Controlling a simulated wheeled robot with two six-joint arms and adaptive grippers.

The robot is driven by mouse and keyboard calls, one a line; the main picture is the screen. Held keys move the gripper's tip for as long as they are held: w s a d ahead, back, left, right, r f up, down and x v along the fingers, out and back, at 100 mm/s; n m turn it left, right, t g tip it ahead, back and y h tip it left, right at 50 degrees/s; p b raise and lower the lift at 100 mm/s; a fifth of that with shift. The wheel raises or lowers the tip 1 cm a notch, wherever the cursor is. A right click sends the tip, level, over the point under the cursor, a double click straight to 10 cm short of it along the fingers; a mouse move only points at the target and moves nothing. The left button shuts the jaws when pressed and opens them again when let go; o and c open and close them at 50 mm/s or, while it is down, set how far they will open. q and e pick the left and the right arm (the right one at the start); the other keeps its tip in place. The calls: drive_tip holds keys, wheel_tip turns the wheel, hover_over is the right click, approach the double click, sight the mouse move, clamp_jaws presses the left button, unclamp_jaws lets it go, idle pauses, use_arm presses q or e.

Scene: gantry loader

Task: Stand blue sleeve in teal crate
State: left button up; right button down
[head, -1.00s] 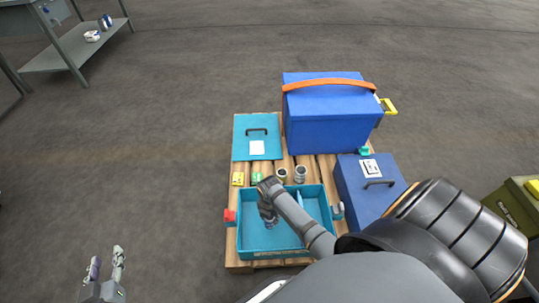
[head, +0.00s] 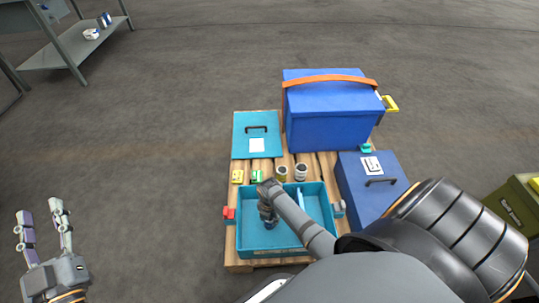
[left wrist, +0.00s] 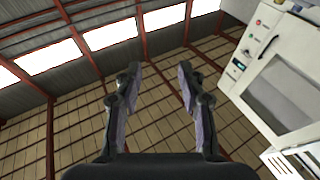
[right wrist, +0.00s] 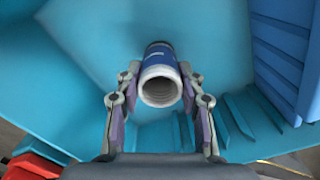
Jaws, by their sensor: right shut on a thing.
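The teal crate (head: 250,232) is open on the pallet, with a divider making a wide left and a narrow right compartment. My right gripper (head: 268,217) reaches down into the left compartment. In the right wrist view, my right gripper (right wrist: 160,80) is shut on the blue sleeve (right wrist: 159,56), a blue tube with a pale ringed open end facing the camera. The sleeve is inside the crate; whether it touches the floor I cannot tell. In the head view it is mostly hidden. My left gripper (head: 42,218) is open and empty, left of the pallet; it also shows in the left wrist view (left wrist: 158,75).
A teal lid (head: 257,148) lies behind the crate. Two small cans (head: 300,172) and yellow and green blocks (head: 257,177) stand between them. A large blue case (head: 330,118) and a smaller blue box (head: 360,195) are right. A red latch (head: 229,213) is on the crate's left.

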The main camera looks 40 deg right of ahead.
drive_tip(key=c, duration=0.8)
unclamp_jaws()
